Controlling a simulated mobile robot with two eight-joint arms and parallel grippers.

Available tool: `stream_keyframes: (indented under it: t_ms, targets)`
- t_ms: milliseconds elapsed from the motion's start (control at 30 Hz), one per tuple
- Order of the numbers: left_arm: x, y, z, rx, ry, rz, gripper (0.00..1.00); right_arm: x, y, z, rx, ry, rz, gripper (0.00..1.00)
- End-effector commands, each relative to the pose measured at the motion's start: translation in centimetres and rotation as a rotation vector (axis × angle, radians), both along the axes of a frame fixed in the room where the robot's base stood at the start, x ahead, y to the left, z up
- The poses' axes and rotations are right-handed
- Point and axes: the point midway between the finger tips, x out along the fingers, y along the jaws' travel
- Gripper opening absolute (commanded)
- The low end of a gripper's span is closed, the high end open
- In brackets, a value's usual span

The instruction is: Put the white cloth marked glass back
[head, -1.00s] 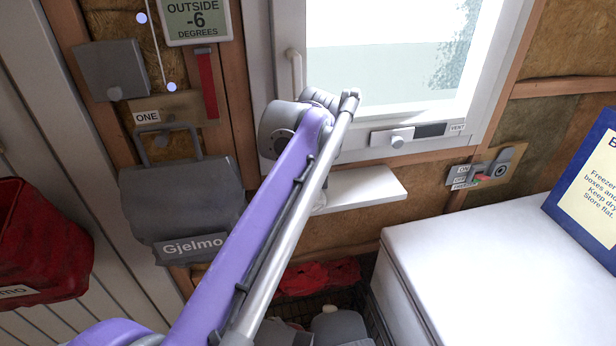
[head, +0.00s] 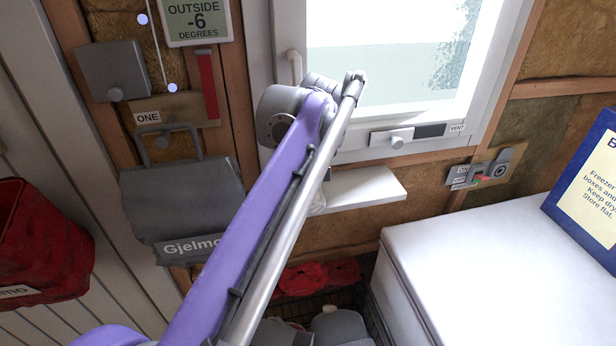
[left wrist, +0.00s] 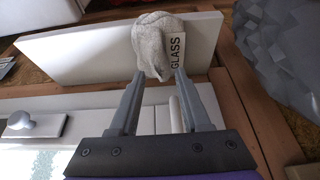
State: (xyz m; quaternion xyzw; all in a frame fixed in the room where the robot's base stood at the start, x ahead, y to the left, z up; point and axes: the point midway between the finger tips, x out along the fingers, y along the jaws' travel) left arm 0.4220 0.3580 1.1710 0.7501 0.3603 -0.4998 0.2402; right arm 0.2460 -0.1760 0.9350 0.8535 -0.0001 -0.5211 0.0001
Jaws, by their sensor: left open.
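The white cloth (left wrist: 155,45) with a tag reading GLASS (left wrist: 178,58) is bunched at the white shelf (left wrist: 75,52) under the window in the left wrist view. My left gripper (left wrist: 156,75) is open, its fingertips close to the cloth, one on each side of its near end. I cannot tell whether they touch it. In the head view the shelf (head: 365,190) shows right of my left arm, which hides the gripper and most or all of the cloth. My right gripper is in neither view.
A grey bag marked Gjelmo (head: 180,210) hangs on the wall left of my arm, with a red bag (head: 40,245) farther left. A white chest (head: 490,270) stands at the right. The window (head: 390,65) and its vent knob (head: 397,142) are above the shelf.

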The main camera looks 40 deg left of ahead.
Motion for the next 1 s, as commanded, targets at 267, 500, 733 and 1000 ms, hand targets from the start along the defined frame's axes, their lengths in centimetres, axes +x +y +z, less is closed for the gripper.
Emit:
stream_keyframes:
  t_ms: [267,500,733,1000]
  targets:
    - [-1.4,-1.8,5.7,0.001,0.000,-0.001,0.47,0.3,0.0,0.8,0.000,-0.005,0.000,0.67]
    - [-2.1,-2.6,8.1,0.001,-0.001,0.000,0.47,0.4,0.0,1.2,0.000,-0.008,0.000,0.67]
    - [-2.2,-2.7,8.3,0.000,0.000,-0.001,0.47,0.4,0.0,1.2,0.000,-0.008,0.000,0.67]
    - [-3.8,-7.0,1.7,-0.007,-0.007,-0.227,0.47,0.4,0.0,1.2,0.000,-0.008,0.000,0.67]
